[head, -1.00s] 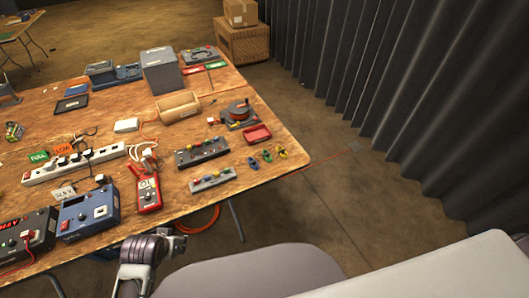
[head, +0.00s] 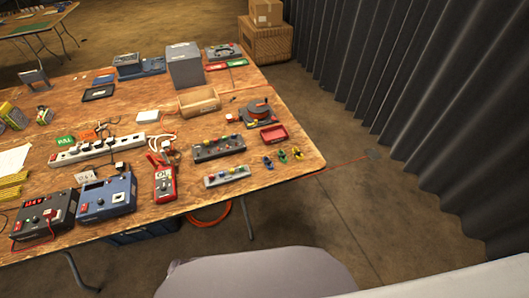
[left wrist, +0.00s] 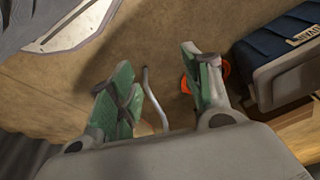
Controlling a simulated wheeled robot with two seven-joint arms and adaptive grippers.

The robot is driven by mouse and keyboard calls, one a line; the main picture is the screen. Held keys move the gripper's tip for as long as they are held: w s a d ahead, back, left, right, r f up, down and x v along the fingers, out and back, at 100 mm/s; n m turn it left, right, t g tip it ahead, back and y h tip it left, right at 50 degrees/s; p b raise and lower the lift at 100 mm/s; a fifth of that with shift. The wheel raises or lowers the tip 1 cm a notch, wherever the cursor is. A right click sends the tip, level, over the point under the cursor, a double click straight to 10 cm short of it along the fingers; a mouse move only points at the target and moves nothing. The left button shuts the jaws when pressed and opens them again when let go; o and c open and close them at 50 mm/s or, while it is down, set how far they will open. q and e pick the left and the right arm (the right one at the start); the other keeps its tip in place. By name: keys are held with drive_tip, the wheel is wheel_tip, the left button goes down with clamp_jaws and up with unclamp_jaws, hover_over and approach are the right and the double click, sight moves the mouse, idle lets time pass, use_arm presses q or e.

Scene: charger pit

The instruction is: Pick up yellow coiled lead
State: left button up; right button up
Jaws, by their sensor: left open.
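The yellow coiled lead (head: 298,153) is small and lies on the wooden table (head: 285,182) near its right corner. A green coiled lead (head: 283,156) and a blue coiled lead (head: 268,163) lie in a row to its left. My left gripper (left wrist: 157,62) shows only in the left wrist view. Its green-padded fingers are spread with nothing between them, above the floor and away from the lead. The yellow lead is not in that view. My right gripper is in neither view.
A red tray (head: 273,136) is just behind the leads. A grey block with coloured sockets (head: 227,176) and a red meter (head: 164,183) stand to the left. An orange cable (left wrist: 222,68) and a dark blue box (left wrist: 285,50) show beside my left gripper.

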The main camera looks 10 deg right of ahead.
use_arm(q)
drive_tip(key=s+a+f, duration=0.2)
drive_tip(key=s+f, duration=0.9)
drive_tip(key=s+a+f+g, duration=0.1)
drive_tip(key=s+a+f, duration=0.1)
drive_tip(key=s+f, duration=0.9)
drive_tip(key=shift+s+f, duration=0.2)
drive_tip(key=shift+s, duration=0.55)
drive_tip(key=shift+a, duration=0.1)
drive_tip(key=c, duration=0.3)
drive_tip(key=shift+w, duration=0.1)
drive_tip(key=shift+w, duration=0.1)
